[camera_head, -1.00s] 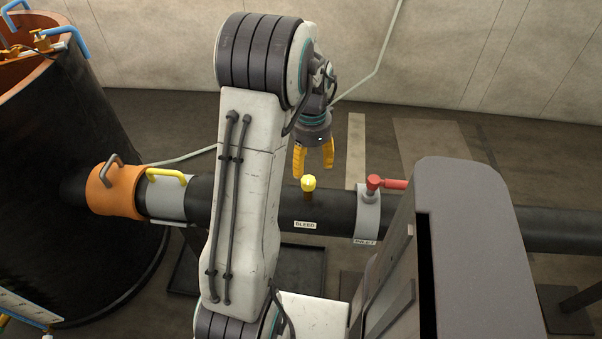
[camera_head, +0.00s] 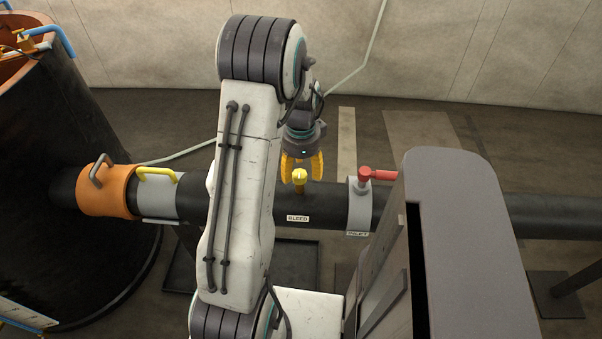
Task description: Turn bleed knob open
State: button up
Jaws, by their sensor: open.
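The yellow bleed knob (camera_head: 300,176) stands upright on top of the black pipe (camera_head: 325,212), above a white label reading BLEED (camera_head: 298,218). My gripper (camera_head: 302,172) points down with its yellow fingers open. The fingers appear on either side of the knob in the picture. Whether they touch it, or are level with it in depth, I cannot tell. My arm hides the pipe to the left of the knob.
A red-handled valve (camera_head: 377,175) sits on a grey collar (camera_head: 359,207) right of the knob. Left are a grey collar with a yellow handle (camera_head: 157,174), an orange collar (camera_head: 107,200) and a large dark tank (camera_head: 75,130). A pale wall (camera_head: 470,50) stands behind.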

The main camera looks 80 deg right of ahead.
jog(key=shift+f, duration=0.9)
jog(key=shift+o, duration=0.2)
jog(key=c, duration=1.2)
